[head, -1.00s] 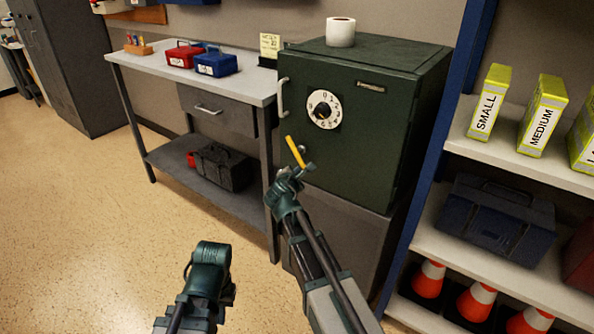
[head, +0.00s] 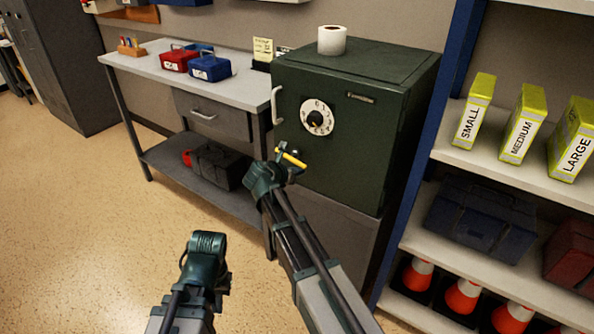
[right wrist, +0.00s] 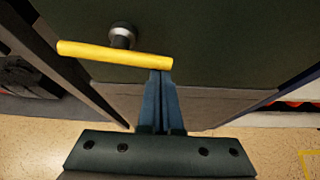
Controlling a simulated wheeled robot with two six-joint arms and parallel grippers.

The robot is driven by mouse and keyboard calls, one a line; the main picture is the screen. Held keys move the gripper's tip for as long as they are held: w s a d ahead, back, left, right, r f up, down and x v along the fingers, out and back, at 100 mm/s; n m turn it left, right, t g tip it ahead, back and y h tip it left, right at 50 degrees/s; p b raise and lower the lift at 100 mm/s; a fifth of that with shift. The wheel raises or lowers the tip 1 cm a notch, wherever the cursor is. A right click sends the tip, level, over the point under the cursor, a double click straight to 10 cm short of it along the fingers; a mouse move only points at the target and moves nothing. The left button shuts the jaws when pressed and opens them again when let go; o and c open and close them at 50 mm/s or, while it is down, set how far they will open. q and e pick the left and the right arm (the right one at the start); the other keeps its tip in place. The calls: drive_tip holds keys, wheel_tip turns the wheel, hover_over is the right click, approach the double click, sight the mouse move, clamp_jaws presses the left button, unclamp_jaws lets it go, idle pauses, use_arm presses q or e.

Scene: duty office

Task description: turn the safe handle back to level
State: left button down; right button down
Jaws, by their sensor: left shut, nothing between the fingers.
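The dark green safe (head: 345,170) stands on a grey stand, its door facing me. Its yellow handle (head: 291,158) sits low on the door, tilted in the head view with its right end lower. In the right wrist view the yellow bar (right wrist: 100,52) crosses in front of a dark round hub (right wrist: 122,35). My right gripper (right wrist: 162,73) has its blue fingers close together, tips at the bar's right end, seemingly touching it from below and not around it. My left gripper (head: 207,245) is shut and empty above the floor, away from the safe; its fingertips are hard to see.
A white dial (head: 318,118) and a pale pull bar (head: 276,105) are on the safe door. A paper roll (head: 332,40) stands on top. A workbench (head: 150,65) is at left, shelves (head: 500,155) at right. The floor in front is clear.

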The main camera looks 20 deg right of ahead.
drive_tip(key=shift+r, duration=0.3)
idle(0.6)
wheel_tip(320, 180, down, 4)
drive_tip(key=b, duration=0.4)
drive_tip(key=p+v, duration=0.5)
drive_tip(key=v, duration=0.5)
drive_tip(key=shift+a, duration=0.4)
drive_tip(key=shift+s, duration=0.15)
